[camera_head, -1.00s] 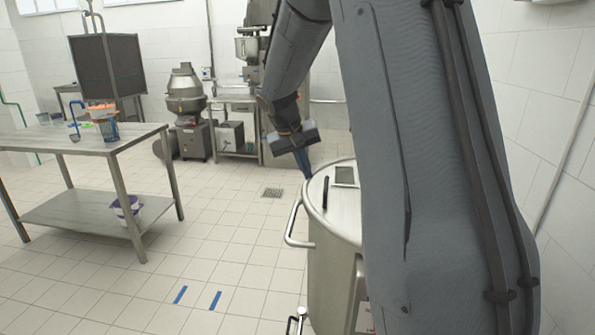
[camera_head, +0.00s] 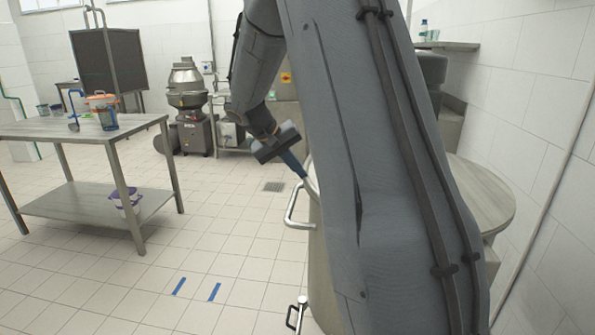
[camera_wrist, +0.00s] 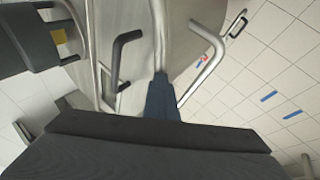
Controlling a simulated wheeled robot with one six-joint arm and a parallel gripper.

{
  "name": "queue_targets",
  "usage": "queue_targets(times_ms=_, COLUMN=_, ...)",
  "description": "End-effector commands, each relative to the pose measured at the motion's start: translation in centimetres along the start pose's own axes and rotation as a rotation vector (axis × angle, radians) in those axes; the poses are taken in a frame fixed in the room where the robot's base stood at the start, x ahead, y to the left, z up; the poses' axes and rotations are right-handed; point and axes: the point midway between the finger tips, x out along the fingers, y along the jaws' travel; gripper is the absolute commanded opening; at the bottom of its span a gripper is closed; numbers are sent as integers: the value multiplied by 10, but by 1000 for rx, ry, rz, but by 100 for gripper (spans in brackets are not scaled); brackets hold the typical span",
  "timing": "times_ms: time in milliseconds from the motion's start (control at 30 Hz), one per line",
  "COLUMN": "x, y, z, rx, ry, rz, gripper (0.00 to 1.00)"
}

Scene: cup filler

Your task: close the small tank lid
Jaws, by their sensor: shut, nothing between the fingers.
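The steel tank is mostly hidden behind my arm in the head view; its left side handle (camera_head: 291,211) shows. In the wrist view I see the tank's top (camera_wrist: 133,92) with a black bar handle (camera_wrist: 118,55) on it, left of the curved steel rim (camera_wrist: 158,30). My gripper (camera_head: 303,177) is shut and empty, its blue fingers pointing down at the tank's left rim. In the wrist view its fingertips (camera_wrist: 160,77) are by the rim, right of the black handle. I cannot tell if they touch the rim, or how far the small lid is open.
A steel table (camera_head: 80,130) with containers stands at the left. A round steel top (camera_head: 485,195) lies right of my arm. Machines (camera_head: 190,105) stand at the back.

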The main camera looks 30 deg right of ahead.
Motion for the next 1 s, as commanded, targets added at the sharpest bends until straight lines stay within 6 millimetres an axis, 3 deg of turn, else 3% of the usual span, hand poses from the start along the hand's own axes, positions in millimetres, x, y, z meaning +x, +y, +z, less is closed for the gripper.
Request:
queue_targets(times_ms=33, x=9, y=-8, z=7, rx=-8, ry=-15, rz=-7, gripper=0)
queue_targets(times_ms=267, x=10, y=-9, z=8, rx=-9, ry=-17, rz=-9, gripper=0)
queue_targets(times_ms=467, x=-2, y=-2, z=5, rx=-8, ry=-13, rz=-9, gripper=0)
queue_targets(times_ms=667, x=-35, y=21, z=-5, rx=-1, ry=1, rz=-6, gripper=0)
queue_targets(times_ms=1000, x=-97, y=-10, z=-11, rx=-1, ry=5, rz=-4, gripper=0)
